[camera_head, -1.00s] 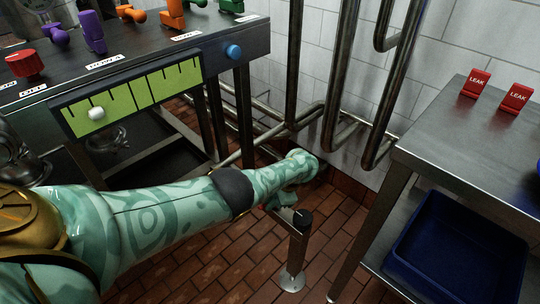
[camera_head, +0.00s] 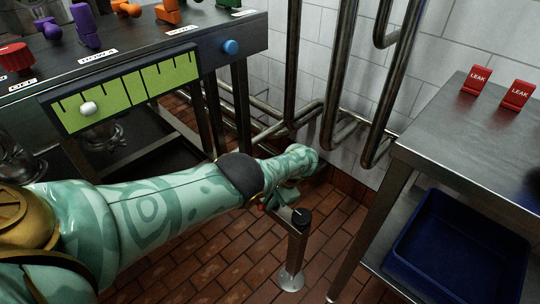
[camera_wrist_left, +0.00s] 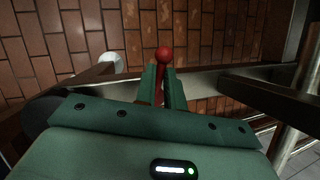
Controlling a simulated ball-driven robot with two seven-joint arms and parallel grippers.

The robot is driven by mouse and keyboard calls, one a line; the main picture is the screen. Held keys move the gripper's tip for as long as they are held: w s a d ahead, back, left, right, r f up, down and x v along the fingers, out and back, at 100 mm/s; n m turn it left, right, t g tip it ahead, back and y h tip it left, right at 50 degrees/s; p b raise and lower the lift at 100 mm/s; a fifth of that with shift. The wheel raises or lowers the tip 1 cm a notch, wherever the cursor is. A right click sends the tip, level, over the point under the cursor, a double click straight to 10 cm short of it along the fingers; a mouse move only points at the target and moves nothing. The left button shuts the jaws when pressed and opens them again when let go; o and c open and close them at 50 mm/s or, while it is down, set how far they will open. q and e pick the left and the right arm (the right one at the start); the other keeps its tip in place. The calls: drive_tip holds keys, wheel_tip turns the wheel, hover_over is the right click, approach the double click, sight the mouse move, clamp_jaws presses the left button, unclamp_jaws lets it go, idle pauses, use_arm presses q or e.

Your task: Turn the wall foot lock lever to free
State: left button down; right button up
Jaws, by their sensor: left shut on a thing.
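The foot lock lever has a red ball knob (camera_wrist_left: 162,53) and a red shaft, seen in the left wrist view. My left gripper (camera_wrist_left: 160,76) is shut on the lever's shaft, with the knob sticking out past the green fingertips. Any marking for the lever's positions cannot be seen. My right gripper is not in view.
A panel bench with a green scale (camera_head: 130,92) and a blue button (camera_head: 231,47) stands at the left. Metal pipes (camera_head: 335,90) run along the tiled wall. A steel table (camera_head: 455,140) with red LEAK tags and a blue bin (camera_head: 455,262) stands at the right.

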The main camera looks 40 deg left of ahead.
use_arm(q)
drive_tip(key=c, duration=1.5)
unclamp_jaws()
drive_tip(key=shift+d+f, duration=0.1)
drive_tip(key=shift+d, duration=0.05)
drive_tip(key=shift+w, duration=0.1)
